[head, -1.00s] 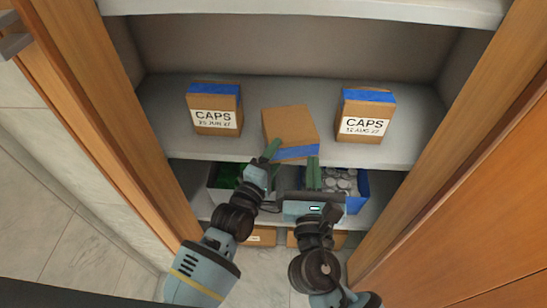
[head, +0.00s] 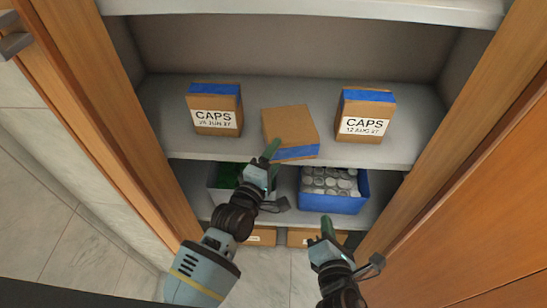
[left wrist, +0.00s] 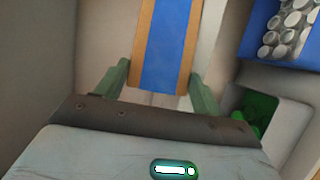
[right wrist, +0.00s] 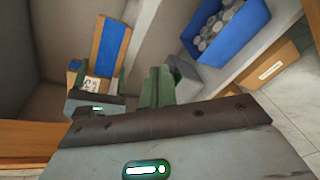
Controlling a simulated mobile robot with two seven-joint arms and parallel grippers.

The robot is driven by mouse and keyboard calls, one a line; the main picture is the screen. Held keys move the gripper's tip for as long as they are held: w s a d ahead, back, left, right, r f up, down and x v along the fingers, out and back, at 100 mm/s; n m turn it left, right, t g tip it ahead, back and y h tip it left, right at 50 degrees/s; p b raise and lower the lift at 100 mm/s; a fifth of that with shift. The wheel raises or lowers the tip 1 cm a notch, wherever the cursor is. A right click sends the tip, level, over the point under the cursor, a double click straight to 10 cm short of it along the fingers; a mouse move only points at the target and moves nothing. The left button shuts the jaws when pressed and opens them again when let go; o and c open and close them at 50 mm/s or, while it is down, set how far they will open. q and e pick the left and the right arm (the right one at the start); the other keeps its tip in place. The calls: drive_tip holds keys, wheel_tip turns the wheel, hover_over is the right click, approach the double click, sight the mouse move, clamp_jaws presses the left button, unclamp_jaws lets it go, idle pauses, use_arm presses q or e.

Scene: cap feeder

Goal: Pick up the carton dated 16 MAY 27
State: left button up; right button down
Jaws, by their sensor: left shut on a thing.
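The middle carton (head: 290,125) is brown with a blue tape band, tilted at the shelf's front edge between two other cartons. Its label faces away in the head view; the right wrist view shows part of a white label on this carton (right wrist: 109,45), too small to read. My left gripper (head: 268,158) is shut on it, with a finger on each side of the carton (left wrist: 165,45) in the left wrist view. My right gripper (head: 328,230) is lower and nearer, apart from the carton. Its fingers (right wrist: 158,86) are close together with nothing between them.
The left carton (head: 214,115) reads JUN 27, the day unclear; the right carton (head: 365,122) reads 12 AUG 27. Both stand on the shelf (head: 170,140). Below are a blue bin (head: 335,205) of caps and a bin with green contents (head: 222,195). Wooden sides flank the cupboard.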

drive_tip(key=s+d+f+m+g, duration=0.2)
drive_tip(key=s+f+m, duration=0.3)
drive_tip(key=s+m, duration=0.3)
drive_tip(key=s+d+f+m+g, duration=0.3)
drive_tip(key=s+f+m, duration=0.3)
drive_tip(key=s+m, duration=0.2)
drive_tip(key=s+d+f+m+g+y, duration=0.1)
drive_tip(key=s+d+f+m+g, duration=0.1)
drive_tip(key=s+d+f+m, duration=0.3)
drive_tip(key=s+f+m, duration=0.1)
drive_tip(key=s+m, duration=0.2)
drive_tip(key=s, duration=0.3)
drive_tip(key=shift+s+m, duration=0.15)
drive_tip(key=shift+m, duration=0.25)
drive_tip(key=shift+r, duration=0.15)
